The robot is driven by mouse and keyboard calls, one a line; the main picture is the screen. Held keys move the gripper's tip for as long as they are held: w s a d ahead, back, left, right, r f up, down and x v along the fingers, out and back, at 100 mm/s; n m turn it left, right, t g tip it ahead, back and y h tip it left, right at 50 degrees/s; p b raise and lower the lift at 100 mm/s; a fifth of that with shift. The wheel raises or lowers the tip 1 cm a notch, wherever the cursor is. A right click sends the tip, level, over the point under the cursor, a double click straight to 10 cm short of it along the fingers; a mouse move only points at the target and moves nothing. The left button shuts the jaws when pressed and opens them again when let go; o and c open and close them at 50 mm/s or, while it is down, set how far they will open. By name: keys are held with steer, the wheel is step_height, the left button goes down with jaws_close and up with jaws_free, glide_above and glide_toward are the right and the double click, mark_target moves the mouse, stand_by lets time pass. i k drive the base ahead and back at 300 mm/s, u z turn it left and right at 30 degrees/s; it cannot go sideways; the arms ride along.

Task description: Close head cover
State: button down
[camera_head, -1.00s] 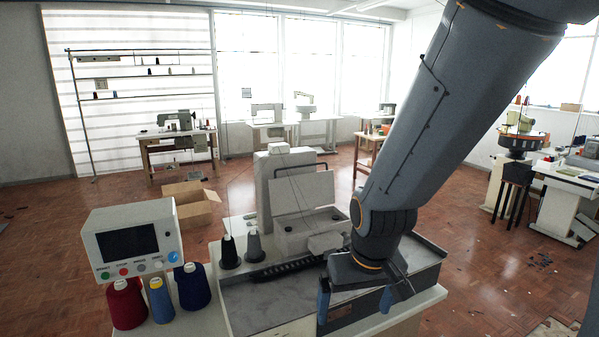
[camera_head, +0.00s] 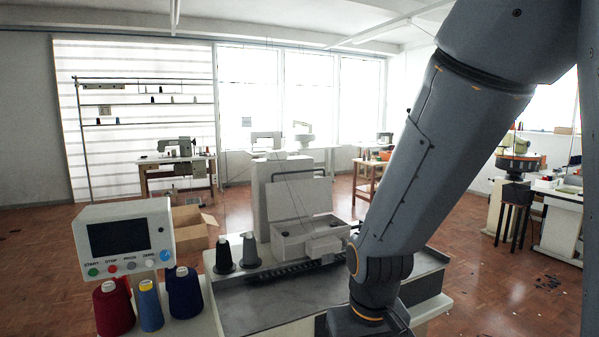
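The sewing machine (camera_head: 262,205) stands on a worktable in the middle of the view. A pale flat panel, which looks like its head cover (camera_head: 300,200), stands raised and leaning back behind the open-looking head box (camera_head: 296,240). My arm comes down from the upper right, and its wrist is at the bottom edge, in front of and right of the machine head. My gripper's fingers are cut off below the frame, so their state is hidden. My arm hides part of the machine's right side.
A control panel (camera_head: 127,243) with a dark screen stands at left, behind red, blue and navy thread cones (camera_head: 184,292). Two dark cones (camera_head: 250,251) stand beside the machine head. A cardboard box (camera_head: 190,232) lies on the floor. The grey table top (camera_head: 265,305) is clear in front.

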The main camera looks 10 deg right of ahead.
mark_target(316, 193)
steer(key=k, duration=0.3)
steer(key=z, duration=1.55)
steer(key=i, duration=1.15)
steer(key=u, duration=2)
steer(key=i, duration=0.5)
steer(key=u, duration=0.05)
